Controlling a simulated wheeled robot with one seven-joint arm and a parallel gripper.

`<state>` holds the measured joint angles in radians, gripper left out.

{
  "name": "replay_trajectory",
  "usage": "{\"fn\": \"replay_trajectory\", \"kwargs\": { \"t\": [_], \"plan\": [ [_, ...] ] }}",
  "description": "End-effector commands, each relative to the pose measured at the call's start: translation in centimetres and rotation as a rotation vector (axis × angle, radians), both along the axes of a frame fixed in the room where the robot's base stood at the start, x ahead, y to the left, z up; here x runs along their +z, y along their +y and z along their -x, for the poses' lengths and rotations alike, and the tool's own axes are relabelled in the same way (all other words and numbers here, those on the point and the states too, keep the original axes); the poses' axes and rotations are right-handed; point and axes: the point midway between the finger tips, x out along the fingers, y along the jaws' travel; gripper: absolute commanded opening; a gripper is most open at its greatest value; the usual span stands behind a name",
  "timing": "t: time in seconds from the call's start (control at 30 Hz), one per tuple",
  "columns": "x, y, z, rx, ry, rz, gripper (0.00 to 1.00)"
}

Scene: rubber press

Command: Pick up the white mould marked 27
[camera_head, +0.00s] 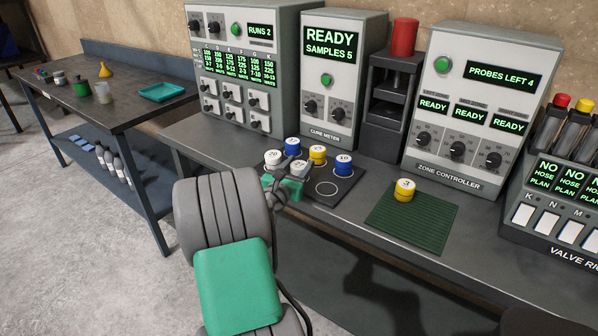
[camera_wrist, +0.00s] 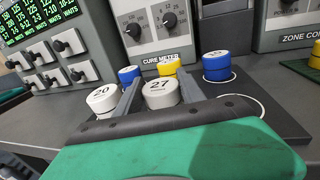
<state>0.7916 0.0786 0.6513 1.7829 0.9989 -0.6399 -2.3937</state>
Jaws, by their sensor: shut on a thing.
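The white mould marked 27 (camera_wrist: 159,93) stands between the two fingers of my gripper (camera_wrist: 158,80) in the wrist view, and the fingers are shut on its sides. Its lower part is hidden behind the gripper body. In the head view the mould (camera_head: 300,167) shows partly beside my gripper (camera_head: 291,168), at the front of the black mat (camera_head: 318,199). I cannot tell whether its base is touching the mat.
A white mould marked 20 (camera_wrist: 102,98) stands close left of my gripper. Two blue moulds (camera_wrist: 129,74) (camera_wrist: 216,65) and a yellow one (camera_wrist: 168,68) stand behind. A yellow mould (camera_head: 404,190) sits on a green mat (camera_head: 425,230). The cure meter (camera_head: 340,75) stands behind.

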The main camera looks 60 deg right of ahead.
Motion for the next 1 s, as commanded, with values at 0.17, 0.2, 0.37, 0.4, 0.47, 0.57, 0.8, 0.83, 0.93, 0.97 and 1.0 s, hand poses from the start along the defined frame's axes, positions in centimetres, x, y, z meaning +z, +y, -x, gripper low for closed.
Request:
{"fn": "replay_trajectory", "kwargs": {
  "t": [0.17,0.2,0.37,0.4,0.47,0.57,0.8,0.83,0.93,0.97,1.0],
  "plan": [
    [0.0,0.0,0.0,0.000,0.000,0.000,0.00],
    [0.1,0.0,0.0,0.000,0.000,0.002,0.00],
    [0.1,0.0,0.0,0.000,0.000,0.001,0.00],
    [0.1,0.0,0.0,0.000,-0.001,0.002,0.00],
    [0.3,0.0,0.0,0.000,-0.001,0.002,0.00],
    [1.2,0.0,0.0,0.000,-0.003,0.004,0.00],
    [5.8,1.7,0.6,0.002,-0.004,0.005,0.00],
    [6.8,2.4,0.8,0.003,-0.005,0.006,0.00],
    [9.8,4.7,1.7,0.004,-0.007,0.007,0.00],
    [10.2,5.5,2.0,0.004,-0.005,0.006,0.00],
    [10.4,6.8,2.5,0.006,-0.003,0.003,0.00]
  ]
}}
